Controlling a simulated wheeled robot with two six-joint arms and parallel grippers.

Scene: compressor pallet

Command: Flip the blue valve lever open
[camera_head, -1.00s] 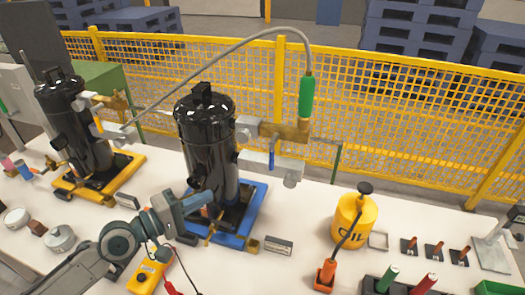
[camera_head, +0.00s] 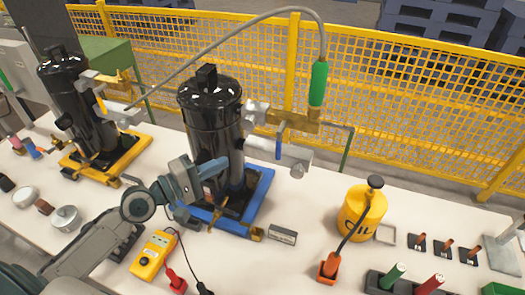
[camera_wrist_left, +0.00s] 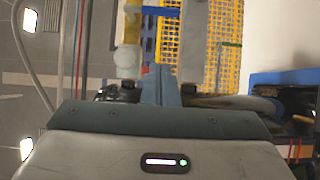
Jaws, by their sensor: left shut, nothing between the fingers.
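The blue valve lever (camera_head: 279,146) hangs down from a brass valve (camera_head: 292,120) right of the black compressor (camera_head: 211,125) on the blue pallet (camera_head: 262,195). A green-gripped hose end (camera_head: 319,84) rises from the brass fitting. My left gripper (camera_head: 222,165) is in front of the compressor's body, left of and lower in the picture than the lever, apart from it. Its fingers are shut and empty, and they show in the left wrist view (camera_wrist_left: 161,85). I cannot surely pick out the lever in that view. My right gripper is out of view.
A second black compressor (camera_head: 78,110) stands on a yellow pallet (camera_head: 130,158) at left. A yellow oil can (camera_head: 361,215), a yellow meter (camera_head: 152,254) with leads and small parts lie on the white table. A yellow mesh fence (camera_head: 420,130) runs behind.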

